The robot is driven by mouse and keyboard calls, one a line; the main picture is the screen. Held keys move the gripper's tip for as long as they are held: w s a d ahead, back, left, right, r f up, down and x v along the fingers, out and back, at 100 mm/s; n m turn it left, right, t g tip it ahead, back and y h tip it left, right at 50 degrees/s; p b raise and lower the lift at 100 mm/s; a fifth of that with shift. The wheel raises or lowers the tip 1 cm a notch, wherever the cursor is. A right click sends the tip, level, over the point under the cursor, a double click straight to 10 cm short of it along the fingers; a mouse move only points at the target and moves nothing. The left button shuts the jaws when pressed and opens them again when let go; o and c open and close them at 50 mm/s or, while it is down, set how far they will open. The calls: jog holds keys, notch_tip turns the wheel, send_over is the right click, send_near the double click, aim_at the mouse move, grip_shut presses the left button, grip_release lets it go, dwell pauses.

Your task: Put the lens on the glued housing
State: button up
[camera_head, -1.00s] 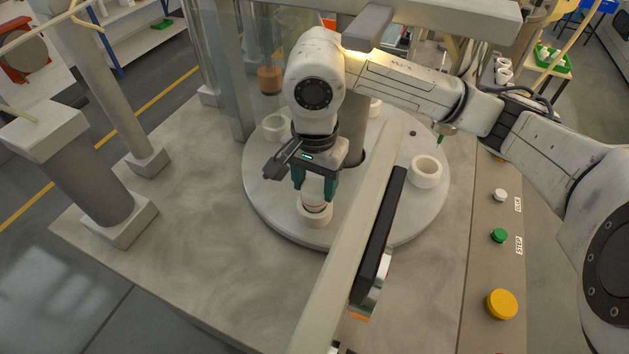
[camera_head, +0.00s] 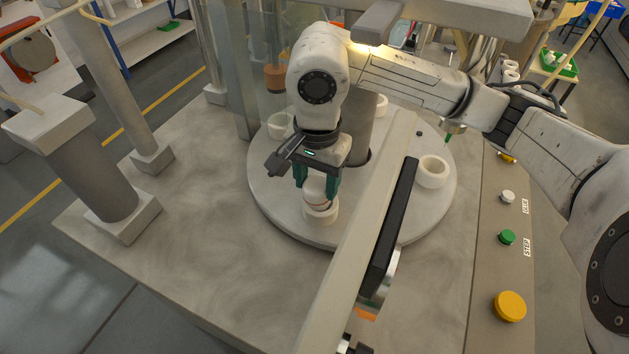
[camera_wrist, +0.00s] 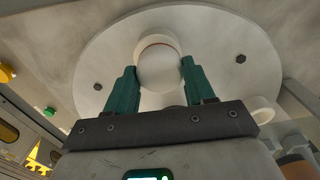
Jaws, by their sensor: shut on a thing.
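My gripper (camera_head: 317,188) points down over the near side of the round turntable (camera_head: 275,205). Its green fingers are shut on a white, rounded lens (camera_head: 315,186). The lens is directly over a white ring-shaped housing (camera_head: 320,213) on the turntable, with an orange-brown line showing near where they meet. In the wrist view the lens (camera_wrist: 160,68) sits between the fingers (camera_wrist: 160,85), in front of the housing (camera_wrist: 157,45). I cannot tell whether the lens rests on the housing or is just above it.
Another white housing (camera_head: 433,171) stands on the turntable's right, and one (camera_head: 280,126) at its back left. A pale beam (camera_head: 345,260) with a black strip crosses close to the right of my gripper. White, green and yellow buttons (camera_head: 509,306) line the right panel.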

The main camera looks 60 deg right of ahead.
jog(key=shift+w+d+r, duration=0.1)
jog(key=shift+d+r, duration=0.05)
jog(key=o, duration=1.1)
jog(key=shift+o, duration=0.2)
jog(key=shift+o, duration=1.3)
